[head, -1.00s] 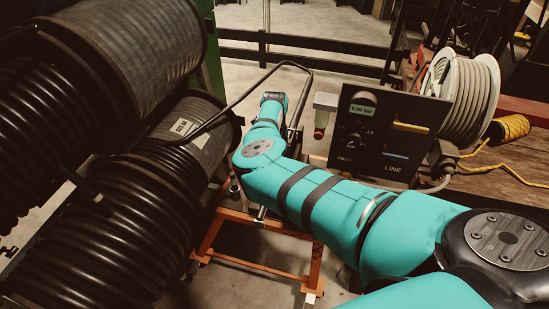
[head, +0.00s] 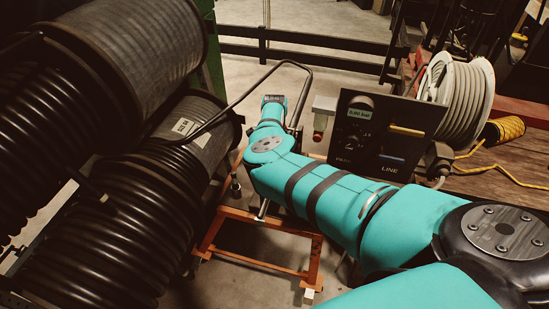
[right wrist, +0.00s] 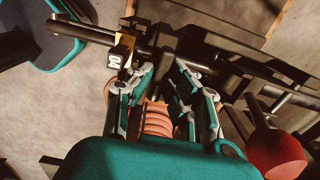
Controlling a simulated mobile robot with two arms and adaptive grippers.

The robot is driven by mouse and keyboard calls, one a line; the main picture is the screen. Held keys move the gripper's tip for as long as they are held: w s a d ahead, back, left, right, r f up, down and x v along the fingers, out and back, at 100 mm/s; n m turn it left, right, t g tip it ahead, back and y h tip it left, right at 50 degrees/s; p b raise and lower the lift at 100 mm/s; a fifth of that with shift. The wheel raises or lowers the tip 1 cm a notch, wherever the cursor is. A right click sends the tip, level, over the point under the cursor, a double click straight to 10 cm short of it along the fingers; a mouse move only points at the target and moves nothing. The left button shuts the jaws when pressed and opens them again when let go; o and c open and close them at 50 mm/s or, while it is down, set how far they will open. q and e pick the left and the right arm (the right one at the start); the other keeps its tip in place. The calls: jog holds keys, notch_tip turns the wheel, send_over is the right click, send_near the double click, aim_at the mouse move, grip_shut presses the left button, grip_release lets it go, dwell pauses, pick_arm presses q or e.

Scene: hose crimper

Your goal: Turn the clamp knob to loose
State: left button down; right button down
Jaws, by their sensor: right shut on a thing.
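My right arm reaches from the lower right across the head view to a frame beside the hose reels, and its gripper is hidden there behind the wrist. In the right wrist view my right gripper (right wrist: 163,78) has its two fingers closed in around something, with a gap left between the tips. A red ribbed piece (right wrist: 157,122), probably the clamp knob, shows between the fingers close to the palm. Dark metal lies beyond the fingertips. How the fingers touch the knob is hard to see. My left gripper is in neither view.
A yellow-and-black tag marked 04 (right wrist: 120,55) sits by the left finger. A red ball (right wrist: 276,154) on a rod is at right. Black hose reels (head: 105,215) fill the left of the head view. A control panel (head: 385,140) and a pale hose reel (head: 460,95) stand right.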

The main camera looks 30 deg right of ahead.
jog(key=shift+w+r, duration=0.1)
jog(key=shift+r, duration=0.05)
dwell(0.3)
jog(key=c, duration=1.3)
grip_release()
notch_tip(320, 180, up, 12)
jog(key=shift+f, duration=0.1)
